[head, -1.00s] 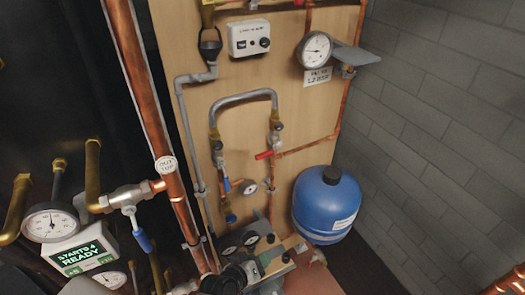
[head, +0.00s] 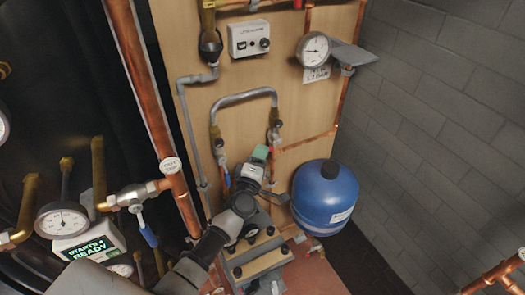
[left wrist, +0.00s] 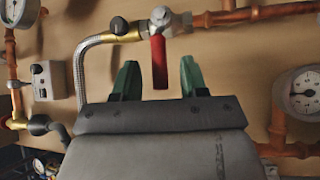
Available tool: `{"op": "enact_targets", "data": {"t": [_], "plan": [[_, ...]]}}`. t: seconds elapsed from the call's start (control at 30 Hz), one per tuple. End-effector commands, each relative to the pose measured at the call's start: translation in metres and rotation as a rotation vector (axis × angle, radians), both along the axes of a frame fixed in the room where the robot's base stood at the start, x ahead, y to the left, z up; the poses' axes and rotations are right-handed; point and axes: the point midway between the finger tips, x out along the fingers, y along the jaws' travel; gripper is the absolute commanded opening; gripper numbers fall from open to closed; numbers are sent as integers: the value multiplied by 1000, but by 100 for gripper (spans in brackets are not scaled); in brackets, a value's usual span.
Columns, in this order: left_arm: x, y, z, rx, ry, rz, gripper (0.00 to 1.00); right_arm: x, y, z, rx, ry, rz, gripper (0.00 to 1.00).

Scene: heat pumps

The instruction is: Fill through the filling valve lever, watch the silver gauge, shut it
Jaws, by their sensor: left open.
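My left gripper (head: 262,154) is raised in front of the wooden panel at the filling valve and covers the lever in the head view. In the left wrist view the red lever (left wrist: 158,62) hangs from a silver valve body, its free end between the green fingers of the open left gripper (left wrist: 158,80). Gaps show on both sides of the lever. The silver gauge (head: 313,49) sits at the upper right of the panel, its needle too small to read surely. A sign (head: 316,74) hangs below it. My right gripper is not in view.
A blue tank (head: 325,195) stands right of my left arm. A grey flexible hose (head: 243,97) arches above the gripper; copper pipes run close by. A control box (head: 249,39) is higher up.

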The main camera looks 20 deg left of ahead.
Motion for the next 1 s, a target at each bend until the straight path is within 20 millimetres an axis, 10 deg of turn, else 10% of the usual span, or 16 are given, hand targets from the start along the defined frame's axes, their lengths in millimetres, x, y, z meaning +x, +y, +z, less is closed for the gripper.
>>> {"op": "enact_targets", "data": {"t": [0.47,0.77,1.0], "plan": [[18,2,2,1,1,0,43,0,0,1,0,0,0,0],[18,1,2,1,1,0,0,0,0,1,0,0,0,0],[18,1,1,1,1,-1,0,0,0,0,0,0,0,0]]}}
